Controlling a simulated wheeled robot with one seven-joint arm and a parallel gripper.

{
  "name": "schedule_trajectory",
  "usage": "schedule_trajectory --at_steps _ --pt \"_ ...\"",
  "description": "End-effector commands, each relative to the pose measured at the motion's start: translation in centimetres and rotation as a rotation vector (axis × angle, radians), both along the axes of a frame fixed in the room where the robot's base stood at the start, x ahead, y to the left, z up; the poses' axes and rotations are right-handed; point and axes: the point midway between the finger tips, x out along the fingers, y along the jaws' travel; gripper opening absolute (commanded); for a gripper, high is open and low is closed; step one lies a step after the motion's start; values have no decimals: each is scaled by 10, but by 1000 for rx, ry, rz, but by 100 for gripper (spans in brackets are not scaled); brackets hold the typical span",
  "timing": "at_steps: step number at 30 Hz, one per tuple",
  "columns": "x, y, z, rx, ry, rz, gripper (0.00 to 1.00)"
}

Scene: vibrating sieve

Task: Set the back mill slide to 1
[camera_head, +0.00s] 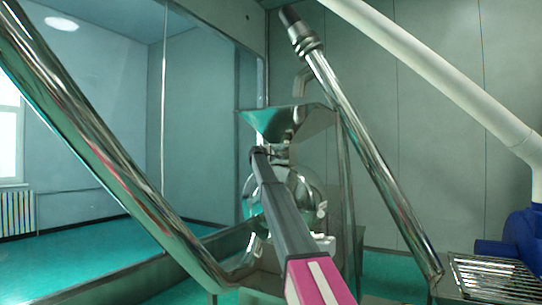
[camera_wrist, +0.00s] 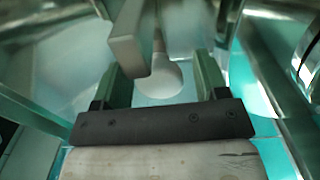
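The mill (camera_head: 283,190) stands mid-picture in the head view, with a round shiny metal body under a flared hopper (camera_head: 290,119). My own arm crosses in front of it and hides part of it. In the wrist view a pale rounded knob (camera_wrist: 164,80) hangs beside a grey block (camera_wrist: 127,50); I cannot tell for sure whether it belongs to the back slide. My gripper (camera_wrist: 160,78) is open, its two green fingers apart on either side of the knob. A gap shows on the knob's right; contact on the left is unclear. The slide's setting is not readable.
A shiny slanted tube (camera_head: 100,140) runs along the left, and another slanted metal tube (camera_head: 365,150) rises at the right. A metal grate (camera_head: 495,278) and a blue machine part (camera_head: 522,238) are at the lower right. Glass panels stand behind on the left.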

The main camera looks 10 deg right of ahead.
Motion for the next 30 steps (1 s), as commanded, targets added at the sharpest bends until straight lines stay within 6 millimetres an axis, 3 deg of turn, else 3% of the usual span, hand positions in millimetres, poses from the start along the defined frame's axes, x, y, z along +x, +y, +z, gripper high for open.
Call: schedule_trajectory --at_steps 1,5,6,14,21,22,23,24,30 --pt "0 0 0 0 0 0 50" --pt "0 0 0 0 0 0 8" --pt "0 0 0 0 0 0 2" --pt "-18 13 0 0 0 -1 2" --pt "-17 12 0 1 1 -1 2" --pt "-16 12 0 1 1 -1 54" --pt "-16 12 0 1 1 -1 64" --pt "-16 12 0 1 1 -1 70" --pt "-16 12 0 0 0 -1 70"
